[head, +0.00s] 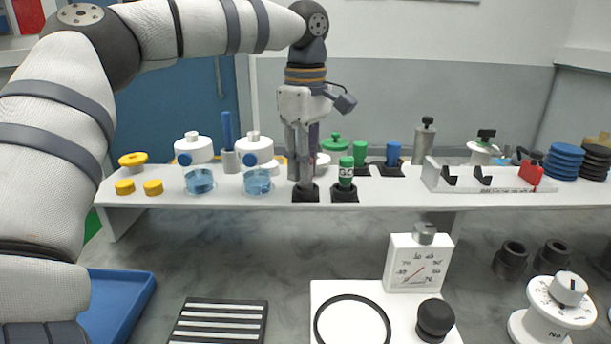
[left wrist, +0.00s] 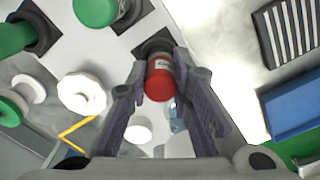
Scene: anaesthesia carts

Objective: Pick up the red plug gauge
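The red plug gauge (left wrist: 160,80) shows in the left wrist view with a white label band. It stands in a black square holder (left wrist: 153,46). My left gripper (left wrist: 162,68) has one finger on each side of it, and both fingertips look closed against its sides. In the head view my left gripper (head: 303,188) points straight down over the black holder (head: 305,195) on the white shelf. There its fingers hide the red gauge. My right gripper is not in view.
A green plug gauge (head: 346,172) stands just right of my left gripper. Blue dishes (head: 257,182) and white lidded pots stand to its left. A white rack (head: 480,178) is farther right on the shelf (head: 390,193). A dial instrument (head: 414,265) stands in front.

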